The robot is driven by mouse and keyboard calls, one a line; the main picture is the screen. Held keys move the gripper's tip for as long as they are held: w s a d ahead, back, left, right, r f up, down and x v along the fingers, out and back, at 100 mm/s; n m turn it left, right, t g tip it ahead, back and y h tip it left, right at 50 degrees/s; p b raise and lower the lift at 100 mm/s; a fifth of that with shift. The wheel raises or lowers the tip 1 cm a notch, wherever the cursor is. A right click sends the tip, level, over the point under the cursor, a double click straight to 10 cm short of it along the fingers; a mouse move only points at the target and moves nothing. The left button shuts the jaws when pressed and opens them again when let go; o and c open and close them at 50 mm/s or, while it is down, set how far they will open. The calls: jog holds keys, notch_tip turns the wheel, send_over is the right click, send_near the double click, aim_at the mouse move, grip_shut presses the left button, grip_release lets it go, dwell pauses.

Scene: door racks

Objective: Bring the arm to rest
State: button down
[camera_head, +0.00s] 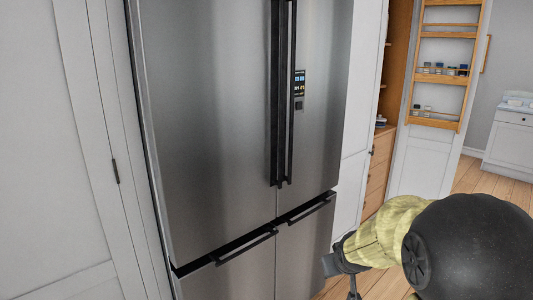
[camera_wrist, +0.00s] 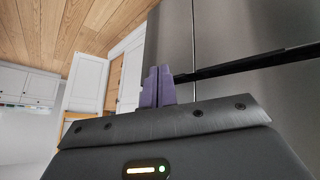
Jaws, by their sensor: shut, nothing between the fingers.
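My gripper (camera_wrist: 158,87) shows in the wrist view with its two purple-grey fingers pressed together and nothing between them. In the head view my arm, with a yellowish sleeve and a black rounded joint, is at the lower right. The gripper end of the arm is low in front of the fridge's right side, and its fingers are hard to make out there. The fridge (camera_head: 205,130) is stainless steel with its doors shut. In the wrist view the fridge (camera_wrist: 215,30) fills the right side, with a dark handle bar close to the fingers; contact cannot be told.
A tall cabinet (camera_head: 390,90) right of the fridge stands open. Its door carries wooden racks (camera_head: 440,70) with small jars. White panels (camera_head: 50,150) stand at the left. A white chest (camera_head: 512,140) is at the far right. Wooden floor (camera_head: 470,178) is clear between.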

jog(key=s+a+f+m+g, duration=0.1)
jog(key=s+a+f+g, duration=0.15)
jog(key=s, duration=0.75)
jog(key=s+a+f+m+g, duration=0.1)
jog(key=s+f+g, duration=0.2)
jog(key=s, duration=0.7)
notch_tip(320, 180, up, 16)
jog(key=p, duration=1.7)
jog(key=shift+w+r+y, duration=0.2)
jog(key=shift+w+y, duration=0.1)
jog(key=shift+y, duration=0.1)
jog(key=shift+t, duration=0.25)
